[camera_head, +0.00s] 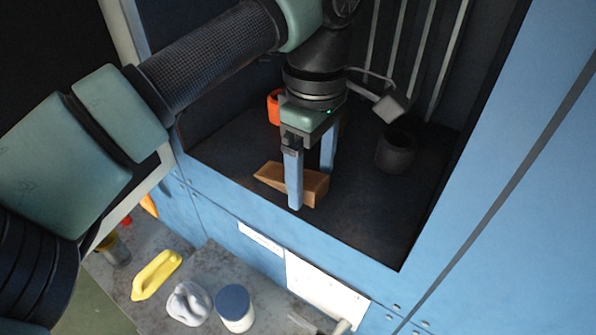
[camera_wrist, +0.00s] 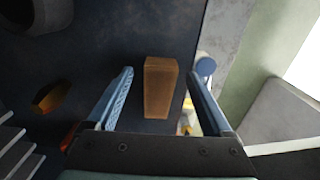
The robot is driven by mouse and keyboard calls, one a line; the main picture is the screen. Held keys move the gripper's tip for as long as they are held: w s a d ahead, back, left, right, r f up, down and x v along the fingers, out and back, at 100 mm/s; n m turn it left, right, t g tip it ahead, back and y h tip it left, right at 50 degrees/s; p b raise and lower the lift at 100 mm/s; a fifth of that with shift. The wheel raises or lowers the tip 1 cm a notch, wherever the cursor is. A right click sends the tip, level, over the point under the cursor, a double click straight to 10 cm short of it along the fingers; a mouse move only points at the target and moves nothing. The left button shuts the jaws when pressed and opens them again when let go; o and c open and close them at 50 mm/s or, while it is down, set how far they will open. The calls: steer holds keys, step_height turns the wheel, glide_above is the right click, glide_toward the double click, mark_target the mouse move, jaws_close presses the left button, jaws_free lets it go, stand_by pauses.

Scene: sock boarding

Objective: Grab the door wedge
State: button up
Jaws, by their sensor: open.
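The door wedge (camera_head: 273,180) is a brown, wood-like block that tapers to the left in the head view. It lies on the dark floor of the blue cabinet, near its front edge. My gripper (camera_head: 311,190) is open above and around it, with one blue finger in front of the wedge and the other behind it. In the wrist view the wedge (camera_wrist: 160,88) lies between the two open fingers of my gripper (camera_wrist: 160,88), with a gap on each side. The near finger hides part of the wedge in the head view.
A dark cup (camera_head: 396,152) stands to the right inside the cabinet, and an orange object (camera_head: 274,106) is behind my gripper. Upright bars line the back. Below the cabinet, a grey surface holds a yellow object (camera_head: 157,274), a grey object (camera_head: 188,302) and a blue-lidded jar (camera_head: 235,307).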

jaws_close()
stand_by(0.4)
